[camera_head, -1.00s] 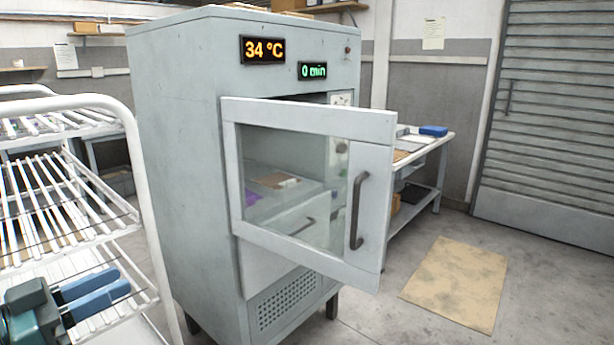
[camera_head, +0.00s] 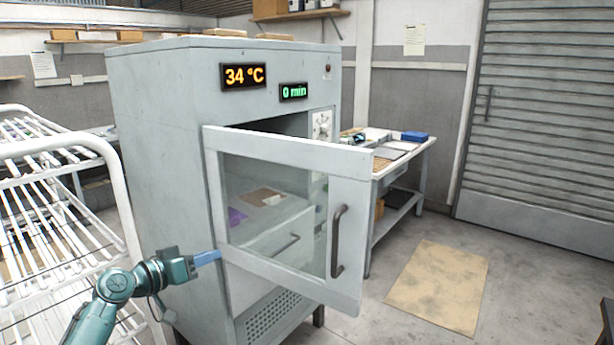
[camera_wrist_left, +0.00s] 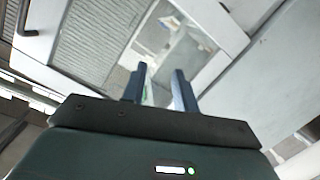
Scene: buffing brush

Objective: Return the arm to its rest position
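The grey cabinet (camera_head: 160,140) stands in the middle of the head view, with its glass-windowed door (camera_head: 345,190) swung open. Its displays read 34 °C and 0 min. My left gripper (camera_head: 208,258) is in front of the cabinet's lower left side, near the door's hinge side, its blue fingers pointing right. In the left wrist view, the two fingers of my left gripper (camera_wrist_left: 160,74) are apart with nothing held between them. The door with its handle (camera_wrist_left: 27,18) shows beyond them. My right gripper is not in view.
A white wire rack (camera_head: 60,150) stands close on the left, beside my left arm. A table (camera_head: 408,160) with a blue box (camera_head: 414,136) stands behind the door. A tan mat (camera_head: 438,287) lies on open floor at the right. A shutter door (camera_head: 550,120) closes the back right.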

